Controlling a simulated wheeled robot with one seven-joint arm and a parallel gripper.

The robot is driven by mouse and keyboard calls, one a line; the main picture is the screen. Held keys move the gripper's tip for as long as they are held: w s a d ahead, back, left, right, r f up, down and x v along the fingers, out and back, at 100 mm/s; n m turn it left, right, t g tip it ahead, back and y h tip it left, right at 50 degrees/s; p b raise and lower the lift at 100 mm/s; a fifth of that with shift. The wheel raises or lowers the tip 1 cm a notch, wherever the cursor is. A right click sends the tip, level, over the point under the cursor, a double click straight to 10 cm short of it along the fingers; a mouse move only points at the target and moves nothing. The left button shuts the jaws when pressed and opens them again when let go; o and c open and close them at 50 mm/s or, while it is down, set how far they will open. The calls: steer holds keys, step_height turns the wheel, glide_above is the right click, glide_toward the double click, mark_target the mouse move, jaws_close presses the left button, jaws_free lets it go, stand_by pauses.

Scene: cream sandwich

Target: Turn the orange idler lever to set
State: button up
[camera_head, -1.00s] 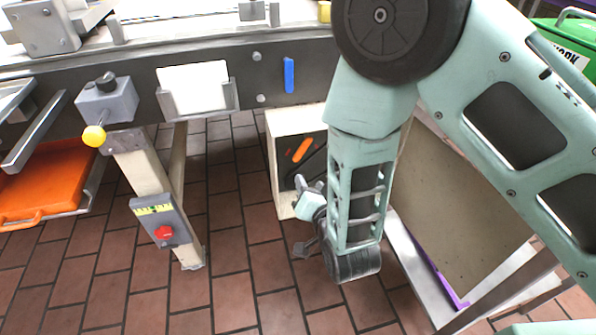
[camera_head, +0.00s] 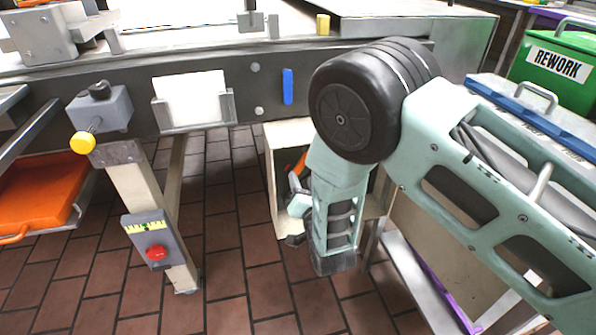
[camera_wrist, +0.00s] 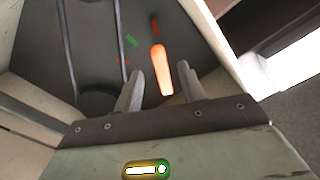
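The orange idler lever (camera_wrist: 161,72) shows in the wrist view against a dark panel (camera_wrist: 188,48). It lies between the two fingers of my gripper (camera_wrist: 158,76) as seen in that view. The fingers are apart; I cannot tell whether either touches the lever. The lever's upper end points towards a red mark (camera_wrist: 155,27), and a green mark (camera_wrist: 132,41) lies to the upper left. In the head view, the lever (camera_head: 300,162) is partly hidden behind my gripper (camera_head: 297,193), which is at the opening of the cream housing (camera_head: 270,160).
Cream walls of the housing stand close on both sides of my gripper in the wrist view. A leg with a red button box (camera_head: 150,238) and a grey box with a yellow knob (camera_head: 100,110) stand left. A green REWORK bin (camera_head: 556,60) is at the upper right.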

mark_target(299, 171)
steer(key=x, duration=0.5)
steer(key=shift+w+a+b, duration=0.1)
steer(key=shift+w+b, duration=0.25)
jaws_close()
